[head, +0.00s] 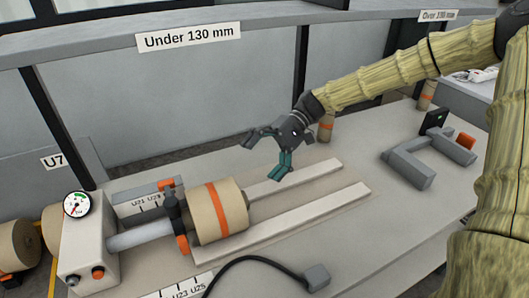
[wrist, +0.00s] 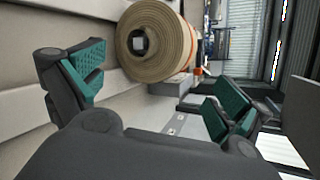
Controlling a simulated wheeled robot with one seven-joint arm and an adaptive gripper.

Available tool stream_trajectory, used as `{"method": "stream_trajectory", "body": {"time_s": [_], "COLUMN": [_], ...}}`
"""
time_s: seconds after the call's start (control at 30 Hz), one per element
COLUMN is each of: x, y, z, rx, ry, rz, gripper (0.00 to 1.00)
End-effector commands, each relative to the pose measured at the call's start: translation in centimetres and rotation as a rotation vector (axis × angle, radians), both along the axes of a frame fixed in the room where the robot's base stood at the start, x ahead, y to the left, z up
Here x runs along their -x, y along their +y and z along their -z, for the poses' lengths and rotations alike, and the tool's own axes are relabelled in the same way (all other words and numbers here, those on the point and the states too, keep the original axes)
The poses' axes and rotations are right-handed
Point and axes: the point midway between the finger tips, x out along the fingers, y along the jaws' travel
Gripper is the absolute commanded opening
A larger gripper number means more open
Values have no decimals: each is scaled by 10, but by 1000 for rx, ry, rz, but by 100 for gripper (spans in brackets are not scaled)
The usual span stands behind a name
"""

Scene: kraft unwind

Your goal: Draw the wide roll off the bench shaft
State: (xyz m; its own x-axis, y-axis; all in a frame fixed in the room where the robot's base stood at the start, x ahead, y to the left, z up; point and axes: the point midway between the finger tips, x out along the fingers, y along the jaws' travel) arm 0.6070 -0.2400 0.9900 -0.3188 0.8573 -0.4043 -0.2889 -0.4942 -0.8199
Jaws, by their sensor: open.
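The wide roll (head: 218,211) is brown kraft with an orange band and sits on the bench shaft (head: 138,234) at the left of the bench. Its end face and dark core show in the wrist view (wrist: 158,42). My gripper (head: 267,152) is open and empty, above the bench to the right of the roll and apart from it. In the wrist view its teal-padded fingers (wrist: 150,95) are spread wide, with the roll beyond them. The shaft's far part is hidden inside the roll.
Two pale rails (head: 295,222) run along the bench right of the roll. A black cable ends in a grey block (head: 316,277) at the front. A grey bracket (head: 410,165) stands at right. A small roll (head: 326,127) stands behind my gripper. A gauge box (head: 88,245) is at left.

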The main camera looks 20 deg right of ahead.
Motion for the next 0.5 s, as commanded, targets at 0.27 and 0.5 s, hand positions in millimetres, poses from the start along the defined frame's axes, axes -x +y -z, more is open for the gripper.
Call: {"method": "stream_trajectory", "body": {"time_s": [0.27,0.5], "x": [14,22], "y": [37,63], "z": [16,28], "rx": [0,0], "ry": [2,0], "rz": [-2,-5], "gripper": [100,100]}}
